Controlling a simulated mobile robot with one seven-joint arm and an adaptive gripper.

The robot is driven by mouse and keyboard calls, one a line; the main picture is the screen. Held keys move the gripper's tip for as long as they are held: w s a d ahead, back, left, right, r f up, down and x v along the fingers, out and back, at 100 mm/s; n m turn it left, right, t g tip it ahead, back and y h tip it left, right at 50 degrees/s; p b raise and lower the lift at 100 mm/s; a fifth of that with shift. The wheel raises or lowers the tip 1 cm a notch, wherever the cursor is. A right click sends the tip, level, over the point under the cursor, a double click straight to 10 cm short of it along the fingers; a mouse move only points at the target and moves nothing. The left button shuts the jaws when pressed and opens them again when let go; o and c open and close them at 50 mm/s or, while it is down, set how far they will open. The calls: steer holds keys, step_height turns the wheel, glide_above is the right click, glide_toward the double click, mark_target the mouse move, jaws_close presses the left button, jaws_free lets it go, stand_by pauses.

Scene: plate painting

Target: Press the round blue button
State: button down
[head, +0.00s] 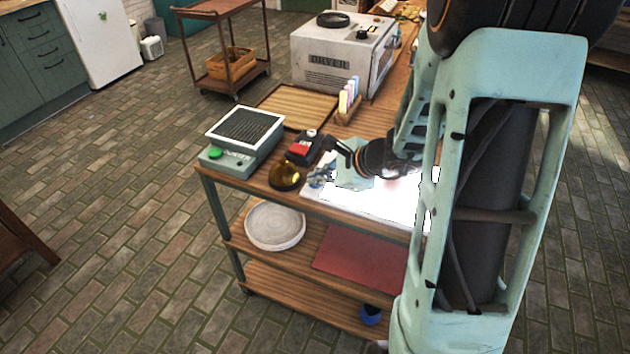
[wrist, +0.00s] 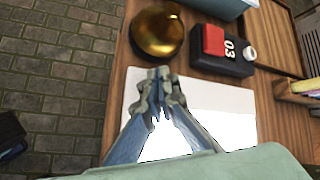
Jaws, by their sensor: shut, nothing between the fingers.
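My gripper (head: 320,177) is shut and empty, above the near left part of the white glowing panel (head: 385,203) on the table. In the wrist view my gripper's fingertips (wrist: 160,80) meet over the panel's edge, just short of a gold dome (wrist: 157,32). I cannot make out a round blue button on the tabletop. A small round blue thing (head: 370,315) with a dark part sits low at the bottom shelf's front edge, well below my gripper; I cannot tell whether it is a button.
A black box with a red button (wrist: 213,40) and "03" stands beside the gold dome. Open floor lies left.

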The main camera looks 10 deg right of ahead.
mark_target(317, 188)
steer(key=shift+r, duration=0.1)
stand_by(0.3)
steer(key=shift+r+p, duration=0.35)
steer(key=shift+r, duration=0.15)
steer(key=shift+r, duration=0.1)
step_height(317, 188, up, 6)
steer(key=p, duration=0.4)
steer(key=shift+p, duration=0.3)
